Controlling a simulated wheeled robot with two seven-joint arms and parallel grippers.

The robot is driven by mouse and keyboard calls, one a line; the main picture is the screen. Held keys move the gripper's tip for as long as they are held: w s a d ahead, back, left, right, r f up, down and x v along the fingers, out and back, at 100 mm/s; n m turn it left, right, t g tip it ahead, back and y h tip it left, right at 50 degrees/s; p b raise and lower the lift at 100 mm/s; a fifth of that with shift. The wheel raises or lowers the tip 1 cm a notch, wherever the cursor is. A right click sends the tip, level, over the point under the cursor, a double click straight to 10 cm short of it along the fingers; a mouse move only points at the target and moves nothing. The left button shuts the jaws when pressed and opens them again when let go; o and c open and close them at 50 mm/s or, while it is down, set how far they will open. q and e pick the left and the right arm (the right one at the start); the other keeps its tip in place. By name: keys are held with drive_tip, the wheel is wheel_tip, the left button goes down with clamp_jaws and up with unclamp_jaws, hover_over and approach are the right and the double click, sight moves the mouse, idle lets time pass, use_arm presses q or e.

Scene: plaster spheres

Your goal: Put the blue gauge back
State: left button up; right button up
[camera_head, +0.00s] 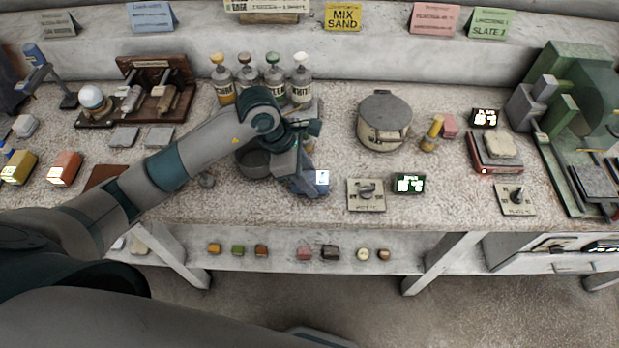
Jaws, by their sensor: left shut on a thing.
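The blue gauge (309,186) is a small blue-grey block with a bright white face, near the bench's front edge at the middle. My left gripper (303,178) reaches down from the left and is shut on it. The wrist hides part of the gauge, and I cannot tell whether it touches the bench. A yellow block (18,168) and an orange-red block (65,168) of similar shape stand at the far left. My right gripper is not in view.
A dark round bowl (254,163) is under my left wrist, with several bottles (246,77) behind. A round lidded pot (384,122) stands to the right. A switch plate (366,194) and a green display (409,184) lie right of the gauge. Green machinery (575,110) fills the right end.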

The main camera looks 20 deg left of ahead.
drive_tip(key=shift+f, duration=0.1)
use_arm(q)
drive_tip(key=shift+f, duration=0.2)
drive_tip(key=o, duration=1)
drive_tip(key=shift+c, duration=0.2)
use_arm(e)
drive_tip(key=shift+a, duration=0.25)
use_arm(q)
drive_tip(key=shift+r, duration=0.25)
drive_tip(key=shift+a+r, duration=0.2)
drive_tip(key=shift+r, duration=0.1)
drive_tip(key=b+v, duration=0.2)
drive_tip(key=v, duration=0.5)
drive_tip(key=shift+f+b, duration=0.1)
drive_tip(key=shift+b, duration=0.3)
drive_tip(key=v, duration=0.3)
drive_tip(key=shift+b, duration=0.4)
drive_tip(key=shift+s+a+r, duration=0.15)
drive_tip(key=shift+r, duration=0.55)
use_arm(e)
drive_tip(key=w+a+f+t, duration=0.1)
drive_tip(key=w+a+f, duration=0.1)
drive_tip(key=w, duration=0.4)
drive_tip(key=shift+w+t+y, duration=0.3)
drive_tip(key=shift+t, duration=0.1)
